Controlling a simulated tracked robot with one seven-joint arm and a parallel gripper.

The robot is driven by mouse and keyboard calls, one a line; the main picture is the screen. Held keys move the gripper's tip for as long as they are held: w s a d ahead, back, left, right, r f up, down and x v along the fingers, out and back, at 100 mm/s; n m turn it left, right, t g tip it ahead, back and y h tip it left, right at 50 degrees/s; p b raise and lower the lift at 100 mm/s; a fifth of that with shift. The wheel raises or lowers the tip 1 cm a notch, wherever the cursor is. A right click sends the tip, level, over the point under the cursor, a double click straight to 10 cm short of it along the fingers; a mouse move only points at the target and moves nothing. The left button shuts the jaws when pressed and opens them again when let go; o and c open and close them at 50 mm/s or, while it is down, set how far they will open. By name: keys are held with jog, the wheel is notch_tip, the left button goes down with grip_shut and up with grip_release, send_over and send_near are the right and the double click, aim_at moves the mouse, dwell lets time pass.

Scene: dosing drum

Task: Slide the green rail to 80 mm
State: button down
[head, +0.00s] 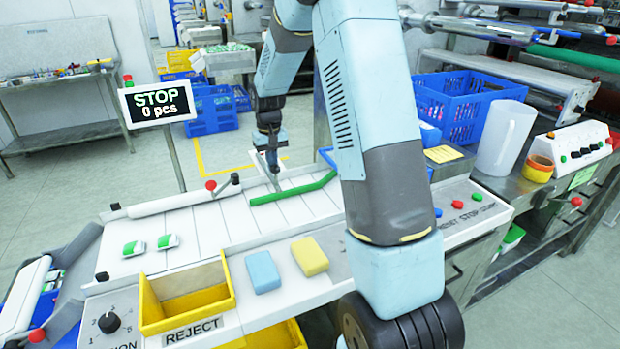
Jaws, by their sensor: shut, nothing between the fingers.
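The green rail (292,191) lies across the white slatted conveyor (215,222), with a bend near its right end. My gripper (273,170) points down at the far side of the conveyor, just behind the rail in the picture. Its fingers look shut and empty. I cannot tell whether they touch the rail or the light bar beside it. No millimetre scale is readable in this view. My arm hides part of the conveyor's right end.
Green-and-white packs (167,241) lie on the belt. A yellow reject bin (187,300), a blue block (263,271) and a yellow block (310,256) are in front. The display (157,104) reads STOP, 0 pcs.

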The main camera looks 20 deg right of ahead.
aim_at(277, 170)
jog(key=shift+s, duration=3)
jog(key=shift+w, duration=0.25)
jog(key=shift+w, duration=0.55)
jog(key=shift+r, duration=4)
